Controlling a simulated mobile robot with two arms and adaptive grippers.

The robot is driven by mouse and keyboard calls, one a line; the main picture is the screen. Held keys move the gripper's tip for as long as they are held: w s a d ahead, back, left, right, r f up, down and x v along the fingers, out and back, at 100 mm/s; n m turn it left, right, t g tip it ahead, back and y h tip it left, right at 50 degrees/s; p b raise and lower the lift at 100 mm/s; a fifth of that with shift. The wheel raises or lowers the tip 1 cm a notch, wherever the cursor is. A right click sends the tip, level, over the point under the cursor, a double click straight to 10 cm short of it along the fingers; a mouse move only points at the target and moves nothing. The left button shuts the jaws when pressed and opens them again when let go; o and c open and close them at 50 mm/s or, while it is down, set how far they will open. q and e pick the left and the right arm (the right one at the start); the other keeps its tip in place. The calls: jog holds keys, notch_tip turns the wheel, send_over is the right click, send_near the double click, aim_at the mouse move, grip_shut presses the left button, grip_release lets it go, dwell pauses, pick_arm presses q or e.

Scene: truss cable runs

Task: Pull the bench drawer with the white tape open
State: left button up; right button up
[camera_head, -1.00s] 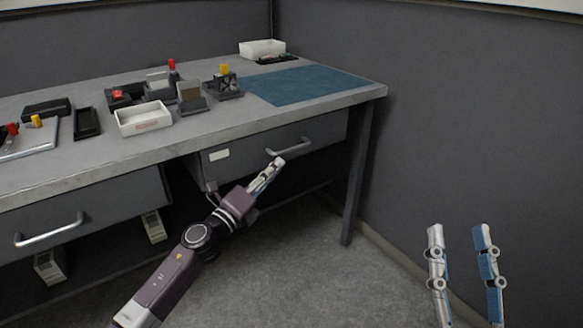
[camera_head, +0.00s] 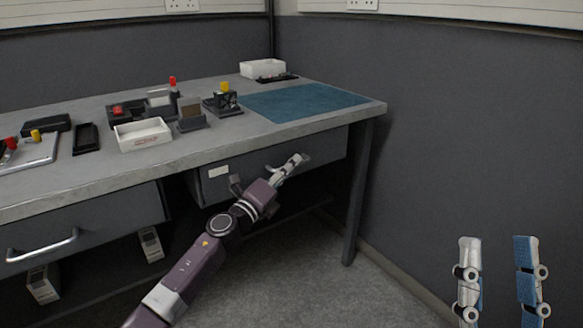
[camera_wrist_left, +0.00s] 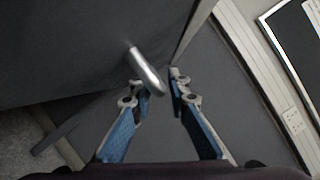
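The bench drawer with the white tape (camera_head: 320,150) is under the right part of the bench, and its front looks flush. The white tape (camera_head: 218,172) is at its upper left. My left gripper (camera_head: 301,159) is at the drawer's handle and hides most of it in the head view. In the left wrist view the silver handle (camera_wrist_left: 147,72) reaches between the open fingertips of my left gripper (camera_wrist_left: 157,80); I cannot tell whether they touch. My right gripper (camera_head: 497,242) is open and empty at lower right, away from the bench.
A second drawer with a silver handle (camera_head: 43,246) is at left. The bench top (camera_head: 190,150) holds a white tray (camera_head: 143,134), a blue mat (camera_head: 302,102) and several small items. A bench leg (camera_head: 358,195) and the grey wall (camera_head: 460,130) are to the right.

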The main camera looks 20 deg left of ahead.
pick_arm(q)
jog(key=shift+c, duration=0.7)
grip_shut()
